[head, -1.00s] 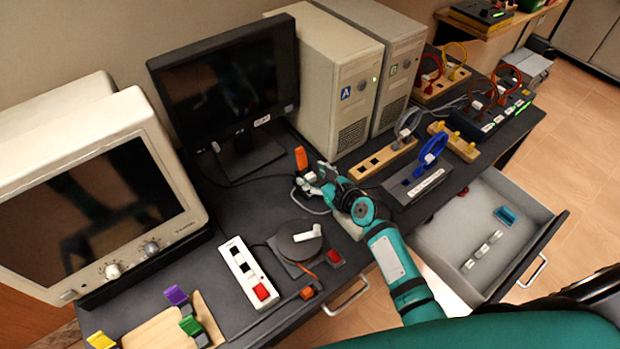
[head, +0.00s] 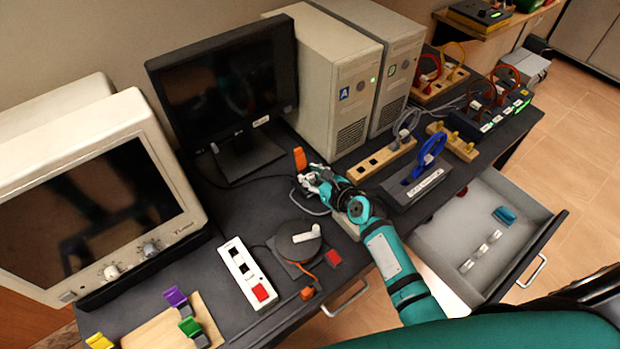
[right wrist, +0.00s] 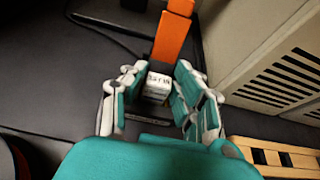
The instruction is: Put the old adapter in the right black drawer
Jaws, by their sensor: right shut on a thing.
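The old adapter appears to be the small white block with dark lettering (right wrist: 157,86), between my right gripper's fingers in the right wrist view. My right gripper (right wrist: 160,98) is shut on it. In the head view the right gripper (head: 311,179) is low over the dark desk, in front of the monitor, and its fingers hide most of the block. An upright orange piece (head: 300,158) stands directly behind the block; I cannot tell whether they are joined. The right black drawer (head: 541,252) is pulled open at the lower right. My left gripper is not in view.
The open drawer holds a teal item (head: 504,215) and several small white pieces. A grey stand with a blue loop (head: 425,180) and a wooden socket block (head: 382,160) are right of the gripper. Computer towers (head: 335,90) stand behind. A turntable-like device (head: 298,240) is at front left.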

